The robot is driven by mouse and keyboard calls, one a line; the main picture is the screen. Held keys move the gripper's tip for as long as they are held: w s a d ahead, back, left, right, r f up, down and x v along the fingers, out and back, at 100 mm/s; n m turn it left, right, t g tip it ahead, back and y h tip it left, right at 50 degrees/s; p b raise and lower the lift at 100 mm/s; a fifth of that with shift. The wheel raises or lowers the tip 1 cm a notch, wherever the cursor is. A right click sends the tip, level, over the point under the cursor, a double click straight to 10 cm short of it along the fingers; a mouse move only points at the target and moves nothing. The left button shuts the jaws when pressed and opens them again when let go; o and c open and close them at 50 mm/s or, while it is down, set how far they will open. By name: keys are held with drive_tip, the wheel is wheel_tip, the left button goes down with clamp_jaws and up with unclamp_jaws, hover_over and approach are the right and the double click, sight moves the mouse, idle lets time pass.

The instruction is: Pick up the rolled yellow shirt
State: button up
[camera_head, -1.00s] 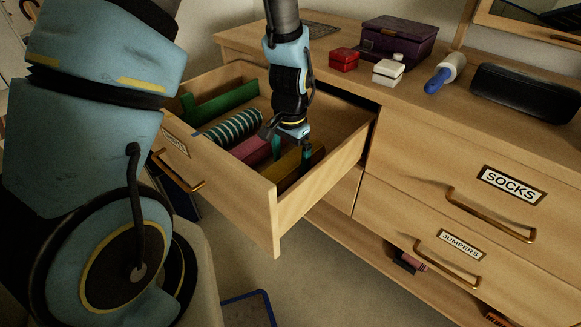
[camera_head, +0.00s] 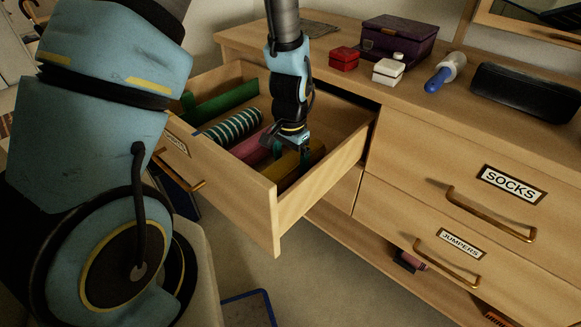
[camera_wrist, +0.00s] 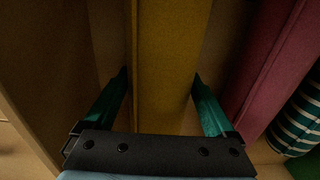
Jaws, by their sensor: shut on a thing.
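The rolled yellow shirt (camera_head: 287,167) lies in the open drawer (camera_head: 235,178), nearest its right-hand wall. In the wrist view the yellow shirt (camera_wrist: 172,50) runs lengthwise up the middle. My gripper (camera_head: 291,150) reaches down into the drawer from above and is shut on the yellow shirt. In the wrist view my gripper (camera_wrist: 161,78) has one green finger on each side of the roll. The shirt still sits low among the drawer's contents. Its underside is hidden.
A pink-red roll (camera_head: 250,149) lies just left of the yellow one, then a striped roll (camera_head: 234,127) and a green roll (camera_head: 222,102). The drawer walls stand close around them. Small boxes (camera_head: 388,71) and a purple case (camera_head: 398,37) stand on the dresser top.

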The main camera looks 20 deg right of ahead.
drive_tip(key=shift+c, duration=0.6)
drive_tip(key=shift+r, duration=0.15)
